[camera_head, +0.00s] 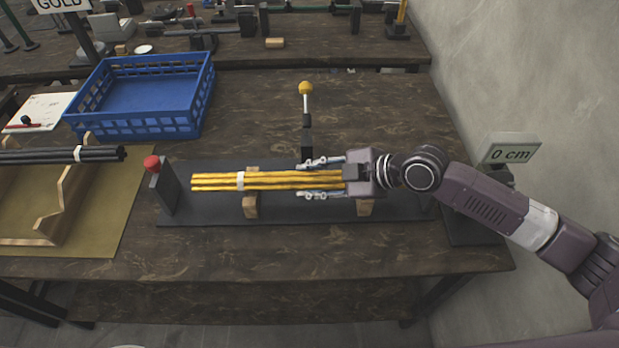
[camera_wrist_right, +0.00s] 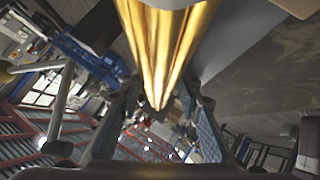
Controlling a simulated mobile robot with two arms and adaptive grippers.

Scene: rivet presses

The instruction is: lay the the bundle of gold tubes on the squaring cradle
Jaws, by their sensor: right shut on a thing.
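The bundle of gold tubes (camera_head: 275,181) lies lengthwise over the squaring cradle (camera_head: 300,213), a dark plate with two wooden supports (camera_head: 250,207) and an upright end stop. A white band wraps the bundle. Its left end is a short gap from the stop. My right gripper (camera_head: 318,180) is shut on the bundle's right part, one finger on each side. In the right wrist view the gold tubes (camera_wrist_right: 165,45) run between the fingers (camera_wrist_right: 158,120). I cannot tell whether the tubes touch the supports. My left gripper is not in view.
The end stop has a red knob (camera_head: 151,162). A yellow-knobbed lever (camera_head: 305,88) stands behind the cradle. A blue crate (camera_head: 145,95) is back left. Dark tubes (camera_head: 50,155) rest on a wooden rack at left. A "0 cm" display (camera_head: 511,148) stands at right.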

